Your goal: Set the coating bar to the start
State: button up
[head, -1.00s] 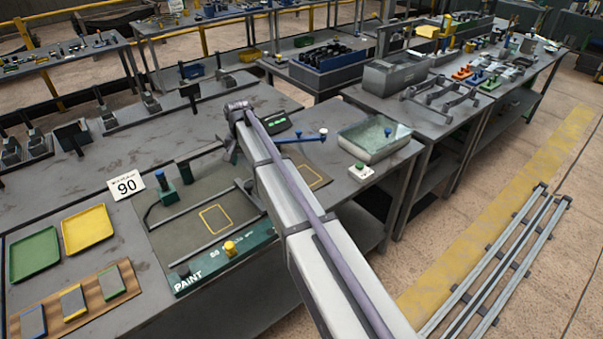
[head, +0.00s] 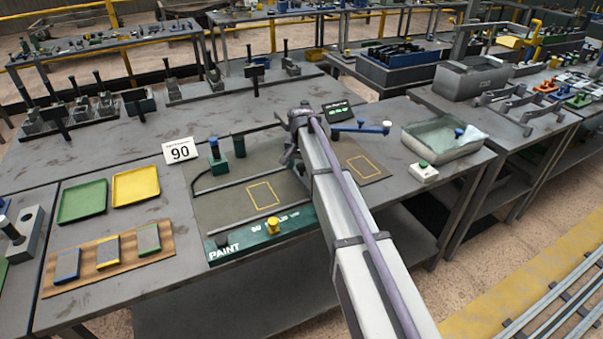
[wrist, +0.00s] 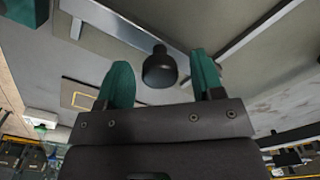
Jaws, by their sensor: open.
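In the wrist view my gripper (wrist: 161,62) is open, with its two teal fingers apart. A black round knob (wrist: 160,70) shows between them, with gaps visible on both sides. A grey flat bar (wrist: 112,25), which looks like the coating bar, runs past the knob. I cannot tell how deep the fingers sit around the knob. In the head view my arm covers the middle of the coating bed (head: 222,205), and my gripper tips and the bar are largely hidden.
Green (head: 83,202) and yellow (head: 136,187) trays lie left. A clear basin (head: 442,137) stands right.

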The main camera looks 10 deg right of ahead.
jog(key=shift+r, duration=0.1)
jog(key=shift+c, duration=0.2)
grip_shut()
